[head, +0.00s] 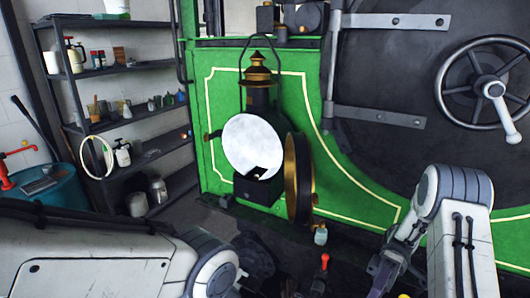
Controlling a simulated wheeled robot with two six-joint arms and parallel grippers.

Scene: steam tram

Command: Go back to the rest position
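My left arm comes in low from the left, and its white joint reaches the bottom edge; I see no fingertips of the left gripper. My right arm bends down at the lower right. My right gripper (386,274) points down near the bottom edge, partly cut off, and its finger opening does not show clearly. Neither arm touches the lamp (258,90), which stands upright against the green tram front with its round glass door (298,178) swung open to the right. A pale reflector (252,145) shows inside it.
The green tram front (225,95) and a dark round door with a handwheel (488,90) fill the middle and right. A dark shelf rack (125,68) with bottles and cans stands at the left, beside a blue drum (62,190). A small bottle (320,235) and a red-knobbed item (325,262) stand low in the middle.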

